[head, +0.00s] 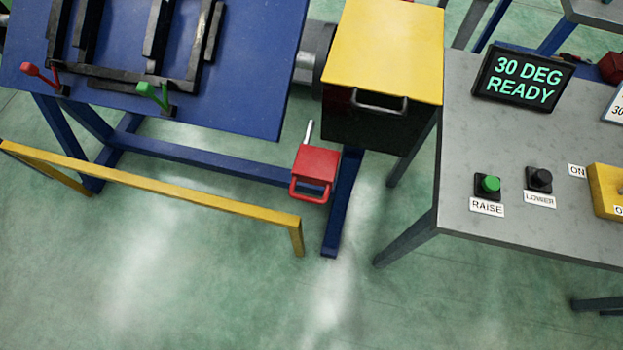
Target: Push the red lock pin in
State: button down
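The red lock pin (316,163) shows in the head view, right of centre, below the right edge of the blue tilted table. It has a red block with a red loop handle on its front, and a thin silver rod stands up behind the block. I cannot tell how deep the rod sits. The pin is near the blue leg of the frame. My gripper is not in view.
A yellow rail (160,187) runs low in front of the blue table (254,75). A yellow-topped box (385,45) stands above right of the pin. A grey desk (465,140) at right carries a display (522,78) reading "30 DEG READY" and buttons. The green floor in front is clear.

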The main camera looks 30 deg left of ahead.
aim_at(317, 166)
jog(key=k+j+u, duration=0.15)
jog(key=u, duration=0.25)
jog(key=k+j+u, duration=0.1)
jog(key=u, duration=0.25)
jog(key=k+j+u, duration=0.1)
jog(key=j+u, duration=0.3)
